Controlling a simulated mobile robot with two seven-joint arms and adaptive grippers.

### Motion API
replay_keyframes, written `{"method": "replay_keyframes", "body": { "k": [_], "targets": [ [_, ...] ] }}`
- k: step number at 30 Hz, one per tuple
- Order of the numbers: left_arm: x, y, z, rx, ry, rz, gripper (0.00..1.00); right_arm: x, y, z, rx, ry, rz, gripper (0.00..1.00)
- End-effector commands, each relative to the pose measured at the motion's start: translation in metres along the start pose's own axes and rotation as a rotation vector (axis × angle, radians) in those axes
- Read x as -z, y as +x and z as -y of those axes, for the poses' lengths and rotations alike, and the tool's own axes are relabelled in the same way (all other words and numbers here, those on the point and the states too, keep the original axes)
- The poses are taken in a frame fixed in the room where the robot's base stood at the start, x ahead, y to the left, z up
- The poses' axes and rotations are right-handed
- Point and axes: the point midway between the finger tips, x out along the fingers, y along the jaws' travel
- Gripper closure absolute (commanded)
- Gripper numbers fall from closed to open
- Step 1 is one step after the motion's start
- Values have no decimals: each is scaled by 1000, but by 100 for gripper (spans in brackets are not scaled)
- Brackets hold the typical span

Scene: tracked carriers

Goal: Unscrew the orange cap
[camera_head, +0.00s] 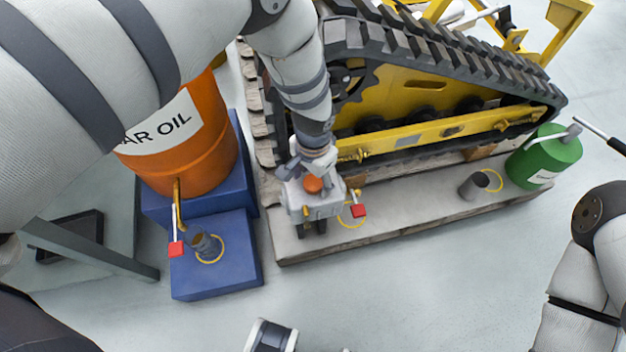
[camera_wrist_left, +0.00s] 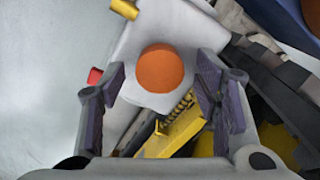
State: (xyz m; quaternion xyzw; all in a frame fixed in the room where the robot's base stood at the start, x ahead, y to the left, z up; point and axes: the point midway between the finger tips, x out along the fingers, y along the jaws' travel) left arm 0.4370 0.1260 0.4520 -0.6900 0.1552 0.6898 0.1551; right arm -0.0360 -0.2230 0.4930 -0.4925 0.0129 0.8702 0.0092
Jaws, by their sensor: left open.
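The orange cap (camera_head: 313,185) is a round cap on top of a pale grey box-like unit (camera_head: 325,206) by the tracked carrier. It also shows in the left wrist view (camera_wrist_left: 160,68), near the middle. My left gripper (camera_head: 312,176) points down over the unit. In the left wrist view my left gripper (camera_wrist_left: 161,77) is open, its dark finger pads on either side of the cap with gaps between. The cap's sides are partly hidden in the head view. My right arm is at the right edge; its gripper is not in view.
The yellow tracked carrier (camera_head: 420,115) stands behind the unit on a pallet (camera_head: 400,222). A red-handled tap (camera_head: 358,210) juts from the unit. An orange oil drum (camera_head: 205,165) on blue blocks (camera_head: 215,275) is at left, a green can (camera_head: 545,160) at right. The front floor is mostly clear.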

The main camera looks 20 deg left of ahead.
Motion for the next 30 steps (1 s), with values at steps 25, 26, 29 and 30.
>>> {"method": "replay_keyframes", "body": {
  "k": [25, 26, 29, 30],
  "targets": [
    [0, -1, 0, 1, 1062, 0, 43, 0, 3, 0, 0, 0, 4, 60],
    [0, -1, 0, 1, 1062, 0, 43, 0, 3, 0, 0, 0, 4, 60],
    [0, -1, 0, 0, 1061, 0, 43, 0, 3, 0, 0, 0, 5, 60],
    [0, -1, 0, 0, 1060, 0, 52, 0, 3, 0, 0, 0, 5, 60]
  ]
}}
